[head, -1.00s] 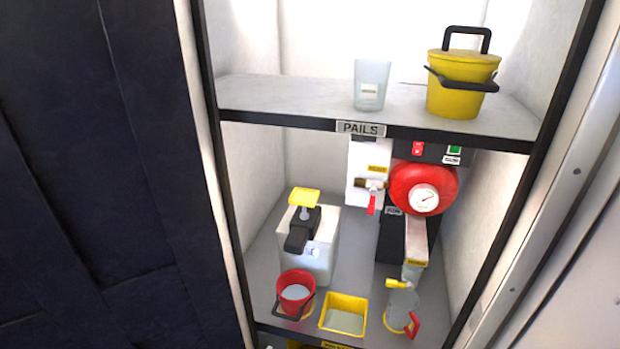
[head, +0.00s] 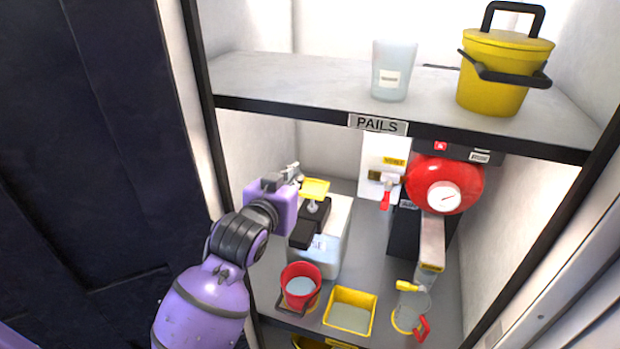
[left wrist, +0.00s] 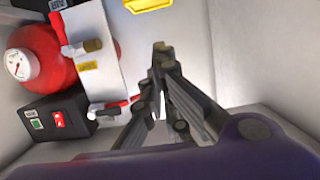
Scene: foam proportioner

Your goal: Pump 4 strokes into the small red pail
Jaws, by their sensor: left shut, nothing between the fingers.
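The small red pail (head: 301,284) stands on the lower shelf, in front of the pump. Its inside looks pale; I cannot tell if that is liquid. The pump is a white container (head: 333,240) with a black spout block and a yellow press pad (head: 315,188) on top. My left gripper (head: 293,172) is shut and empty, just left of and slightly above the yellow pad, apart from it. In the left wrist view its closed fingertips (left wrist: 160,48) show below a yellow edge at the top, which looks like the pad (left wrist: 148,4). My right gripper is out of view.
A yellow tray (head: 350,312) and a clear jug (head: 411,307) stand right of the pail. A red round tank with gauge (head: 443,185) and a red-handled tap (head: 386,196) are behind. The upper shelf (head: 290,82) with a yellow bucket (head: 497,70) and a clear cup (head: 393,72) overhangs.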

